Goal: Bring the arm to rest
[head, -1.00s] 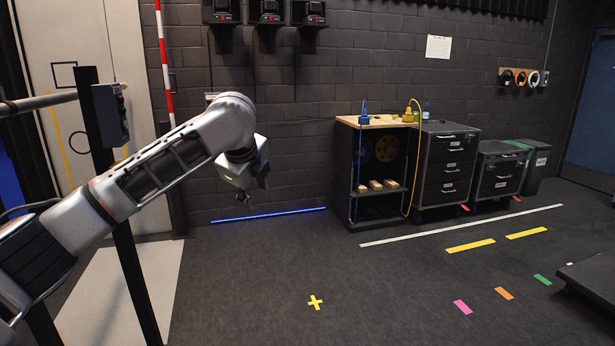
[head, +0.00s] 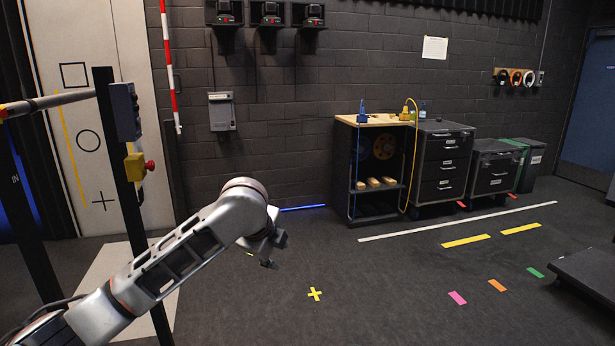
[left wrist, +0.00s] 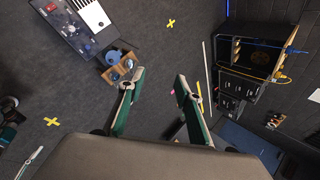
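My left arm reaches in from the lower left in the head view, and its gripper (head: 272,252) hangs over open dark floor. In the left wrist view the two fingers of the left gripper (left wrist: 158,82) stand well apart with nothing between them. A yellow box with a red button (head: 139,167) is fixed to the black post (head: 121,190), left of and above the gripper and apart from it. A grey box (head: 126,110) sits above it on the same post. My right gripper is in neither view.
A wooden-topped cabinet (head: 349,190) and drawer units (head: 445,165) line the back wall. A low dark platform (head: 590,272) is at the right edge. A yellow floor cross (head: 314,294) lies on clear floor. The wrist view shows a cluttered cart (left wrist: 75,25).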

